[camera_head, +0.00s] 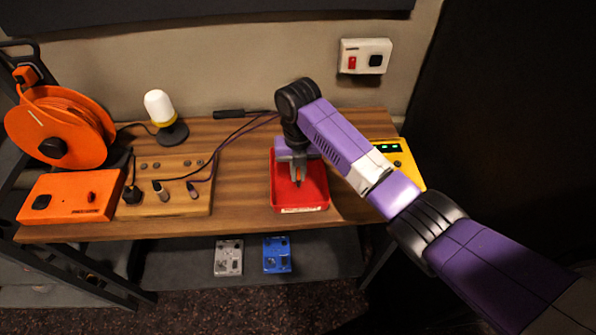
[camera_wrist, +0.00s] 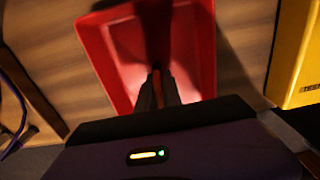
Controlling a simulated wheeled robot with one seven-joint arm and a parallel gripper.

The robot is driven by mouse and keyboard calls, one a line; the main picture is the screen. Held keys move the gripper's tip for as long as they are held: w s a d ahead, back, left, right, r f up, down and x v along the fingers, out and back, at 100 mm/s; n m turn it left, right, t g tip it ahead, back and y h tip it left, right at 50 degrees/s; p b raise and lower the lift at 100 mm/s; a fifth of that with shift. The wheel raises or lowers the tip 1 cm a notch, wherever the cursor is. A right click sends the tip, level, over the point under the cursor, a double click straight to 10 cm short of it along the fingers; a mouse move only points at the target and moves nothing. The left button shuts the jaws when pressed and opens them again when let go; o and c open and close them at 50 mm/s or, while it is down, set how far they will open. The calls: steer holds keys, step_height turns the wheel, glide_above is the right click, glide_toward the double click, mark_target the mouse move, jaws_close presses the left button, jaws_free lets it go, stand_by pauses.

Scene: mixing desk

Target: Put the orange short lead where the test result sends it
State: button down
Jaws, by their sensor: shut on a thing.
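My gripper (camera_head: 298,180) points down over the red tray (camera_head: 302,208), its jaws shut on a small orange piece (camera_head: 298,172), apparently the orange short lead. In the wrist view, a sliver of orange (camera_wrist: 157,84) shows between the dark fingers (camera_wrist: 158,95), over the inside of the tray (camera_wrist: 98,50). Most of the lead is hidden by the fingers, and I cannot tell whether it touches the tray floor. The yellow tester (camera_head: 402,165), with green lights lit, stands right of the tray, partly behind my arm. It also shows in the wrist view (camera_wrist: 299,50).
A wooden board with plugs and knobs (camera_head: 180,208), an orange box (camera_head: 70,198), an orange cable reel (camera_head: 60,125) and a white-topped lamp (camera_head: 160,108) fill the left. Dark cables cross the back. Grey (camera_head: 229,257) and blue (camera_head: 277,254) pedals lie on the lower shelf.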

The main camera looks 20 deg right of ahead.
steer(key=shift+f, duration=0.1)
steer(key=shift+f, duration=0.35)
steer(key=shift+f+b, duration=0.1)
steer(key=shift+b, duration=0.25)
steer(key=c, duration=1.5)
jaws_free()
